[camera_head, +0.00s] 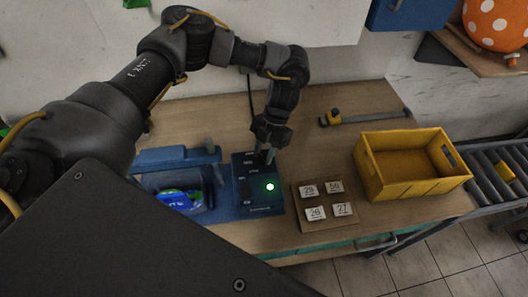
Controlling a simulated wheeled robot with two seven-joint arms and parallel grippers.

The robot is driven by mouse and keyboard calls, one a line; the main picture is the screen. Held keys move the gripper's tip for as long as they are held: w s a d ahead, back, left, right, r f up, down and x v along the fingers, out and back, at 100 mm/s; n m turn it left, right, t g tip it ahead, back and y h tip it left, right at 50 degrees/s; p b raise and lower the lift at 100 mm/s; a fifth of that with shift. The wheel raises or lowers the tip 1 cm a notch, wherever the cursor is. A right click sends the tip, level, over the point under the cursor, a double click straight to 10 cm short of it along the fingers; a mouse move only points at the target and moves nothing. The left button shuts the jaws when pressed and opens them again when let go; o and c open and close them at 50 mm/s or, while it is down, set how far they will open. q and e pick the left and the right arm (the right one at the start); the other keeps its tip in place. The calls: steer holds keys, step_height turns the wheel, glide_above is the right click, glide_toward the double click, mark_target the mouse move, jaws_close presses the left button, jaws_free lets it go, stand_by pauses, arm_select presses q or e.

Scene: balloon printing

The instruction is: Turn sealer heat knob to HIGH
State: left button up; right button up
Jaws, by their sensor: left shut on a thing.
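The sealer is a dark blue control box (243,193) on the table with a lit green light on its top, beside a blue press part on its left. My left gripper (264,157) points down at the back right of the box top. It is shut on the heat knob there. The fingers hide most of the knob, so its setting cannot be read. The small labels on the box are too small to read. My right gripper is not in view.
A board with numbered cards (325,201) lies right of the sealer. A yellow crate (405,190) stands farther right, with a caliper-like tool (365,117) behind it. A roller conveyor (500,170) is at the far right. The table behind the sealer is clear.

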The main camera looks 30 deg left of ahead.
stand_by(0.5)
arm_select(q)
steer(key=o, duration=1)
steer(key=shift+c, duration=0.2)
steer(key=b+v, duration=0.3)
steer(key=v, duration=0.7)
steer(key=shift+r, duration=0.4)
steer(key=shift+d, duration=0.1)
